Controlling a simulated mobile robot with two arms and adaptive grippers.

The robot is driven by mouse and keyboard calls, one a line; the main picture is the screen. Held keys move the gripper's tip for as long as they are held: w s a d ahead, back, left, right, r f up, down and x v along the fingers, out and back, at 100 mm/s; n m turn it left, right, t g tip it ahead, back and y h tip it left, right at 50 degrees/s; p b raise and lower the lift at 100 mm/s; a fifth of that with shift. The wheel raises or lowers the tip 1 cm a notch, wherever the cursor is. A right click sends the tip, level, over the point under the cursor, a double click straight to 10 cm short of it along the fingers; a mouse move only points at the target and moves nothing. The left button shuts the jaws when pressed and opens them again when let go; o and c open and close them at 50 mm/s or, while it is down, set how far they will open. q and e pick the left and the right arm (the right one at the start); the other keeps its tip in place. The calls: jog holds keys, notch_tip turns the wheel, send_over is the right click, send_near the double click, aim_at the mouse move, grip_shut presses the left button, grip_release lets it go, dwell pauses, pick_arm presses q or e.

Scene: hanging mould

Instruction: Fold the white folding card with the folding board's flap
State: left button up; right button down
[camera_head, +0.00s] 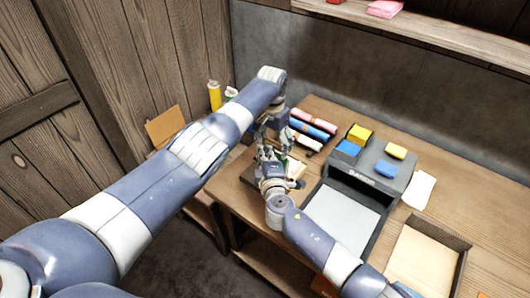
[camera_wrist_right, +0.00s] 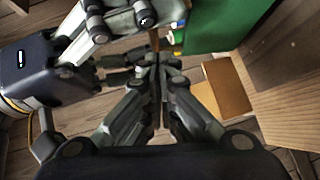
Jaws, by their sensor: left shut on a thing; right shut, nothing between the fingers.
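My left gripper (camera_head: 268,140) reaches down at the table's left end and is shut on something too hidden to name. My right gripper (camera_head: 268,165) is close below it, shut with nothing between its fingertips; they meet in the right wrist view (camera_wrist_right: 157,65). Part of the left gripper (camera_wrist_right: 105,30) shows at upper left there, close by. A pale, card-like piece (camera_head: 295,168) shows just right of the grippers; I cannot tell if it is the white folding card. The arms hide most of the folding board, and its flap cannot be made out.
Rolled red, blue and pink items (camera_head: 312,128) lie behind the grippers. A dark grey machine (camera_head: 368,180) with yellow and blue blocks stands to the right. A white sheet (camera_head: 418,188) and an open tray (camera_head: 460,243) lie further right. A green surface (camera_wrist_right: 225,22) shows in the wrist view.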

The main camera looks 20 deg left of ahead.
pick_arm(q)
jog(key=shift+d, duration=0.25)
pick_arm(e)
jog(key=shift+w+d+g, duration=0.25)
jog(key=shift+w+g, duration=0.05)
jog(key=shift+w, duration=0.4)
pick_arm(q)
jog(key=o, duration=1.1)
jog(key=shift+o, duration=0.7)
jog(key=shift+w+f, duration=0.1)
pick_arm(e)
jog(key=shift+w+d, duration=0.1)
jog(key=shift+d, duration=0.15)
